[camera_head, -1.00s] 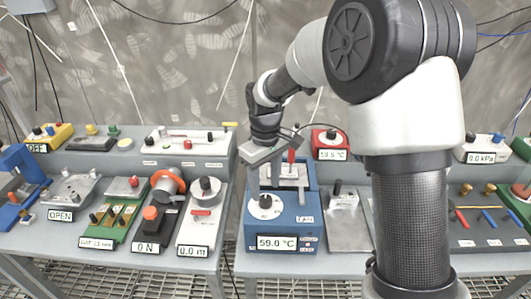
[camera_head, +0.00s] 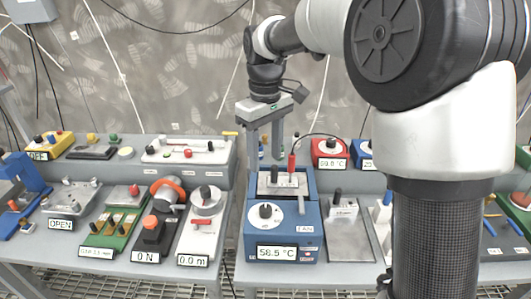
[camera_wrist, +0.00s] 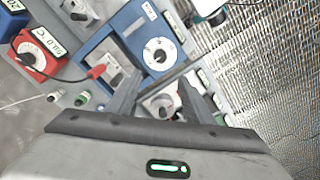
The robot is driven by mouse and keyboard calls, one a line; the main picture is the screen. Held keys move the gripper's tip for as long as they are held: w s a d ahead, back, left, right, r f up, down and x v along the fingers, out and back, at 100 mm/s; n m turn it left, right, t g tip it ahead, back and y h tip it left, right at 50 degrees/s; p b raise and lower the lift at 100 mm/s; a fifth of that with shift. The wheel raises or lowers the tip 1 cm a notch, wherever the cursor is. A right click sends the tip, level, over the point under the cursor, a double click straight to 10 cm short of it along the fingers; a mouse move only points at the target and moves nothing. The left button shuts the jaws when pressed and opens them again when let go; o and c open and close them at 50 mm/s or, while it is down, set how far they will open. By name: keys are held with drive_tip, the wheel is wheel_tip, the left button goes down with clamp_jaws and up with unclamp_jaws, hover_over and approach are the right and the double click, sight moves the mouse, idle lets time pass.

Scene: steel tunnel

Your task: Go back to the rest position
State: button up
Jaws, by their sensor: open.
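My gripper (camera_head: 264,150) hangs above the back of the blue temperature box (camera_head: 283,225), fingers pointing down and apart, with nothing between them. The box has a black knob on a white dial and a display reading 58.5 °C. A red probe (camera_head: 292,163) with a black cable stands upright in the box's metal top. In the wrist view the two dark fingers (camera_wrist: 160,100) show spread, with the blue box (camera_wrist: 130,30) and the red probe (camera_wrist: 97,71) beyond them.
Left of the box, the front bench holds a 0.0 m device (camera_head: 199,225), a 0 N device (camera_head: 152,235) and a green board (camera_head: 112,232). A red temperature box (camera_head: 330,153) stands behind on the raised shelf. Air above the benches is mostly clear.

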drive_tip(key=s+d+r+m+t+p, duration=0.1)
drive_tip(key=s+d+r+m+t, duration=0.1)
drive_tip(key=s+d+r+m, duration=0.2)
drive_tip(key=s+d+r+m+t+p, duration=0.2)
drive_tip(key=s+d, duration=0.8)
drive_tip(key=s, duration=0.9)
wheel_tip(320, 180, up, 2)
drive_tip(key=m+t, duration=0.1)
drive_tip(key=m, duration=0.1)
drive_tip(key=shift+d+r+m+t+p, duration=0.2)
drive_tip(key=shift+d+m+t+p, duration=0.1)
drive_tip(key=shift+m, duration=0.1)
